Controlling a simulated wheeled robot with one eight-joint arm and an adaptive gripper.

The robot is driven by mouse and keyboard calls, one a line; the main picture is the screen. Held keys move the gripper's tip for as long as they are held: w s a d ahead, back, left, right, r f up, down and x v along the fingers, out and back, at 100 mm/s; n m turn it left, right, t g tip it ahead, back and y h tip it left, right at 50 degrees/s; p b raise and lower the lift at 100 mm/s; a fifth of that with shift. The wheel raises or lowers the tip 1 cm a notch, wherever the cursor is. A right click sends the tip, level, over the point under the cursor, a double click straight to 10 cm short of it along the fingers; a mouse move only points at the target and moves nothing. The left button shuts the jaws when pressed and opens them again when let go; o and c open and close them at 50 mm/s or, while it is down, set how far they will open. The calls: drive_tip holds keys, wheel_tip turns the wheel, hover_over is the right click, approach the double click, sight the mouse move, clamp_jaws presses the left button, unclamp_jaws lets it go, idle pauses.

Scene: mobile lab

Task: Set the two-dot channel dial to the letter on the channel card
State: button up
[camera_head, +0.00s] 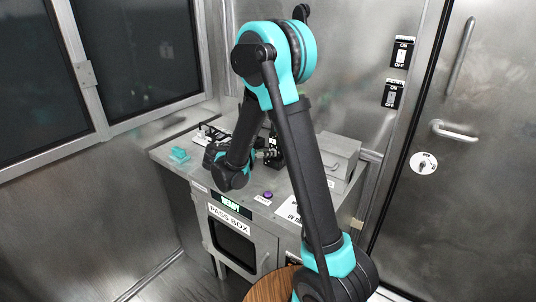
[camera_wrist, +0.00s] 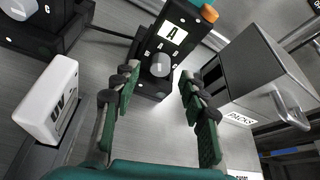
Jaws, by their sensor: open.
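In the wrist view, a black box with a grey round dial (camera_wrist: 160,66) lies ahead of my gripper (camera_wrist: 158,80). Small white letter marks surround the dial, too small to read surely. A second black box with a grey dial (camera_wrist: 18,9) stands at the upper left, partly cut off, with pale letters. In the head view my arm hides much of this.
A grey box with a handle, labelled "PACKS" (camera_wrist: 255,75), stands close on the right. The head view shows a purple button (camera_head: 268,195) and teal object (camera_head: 180,155) on the steel counter.

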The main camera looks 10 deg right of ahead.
drive_tip(key=shift+x, duration=1)
clamp_jaws()
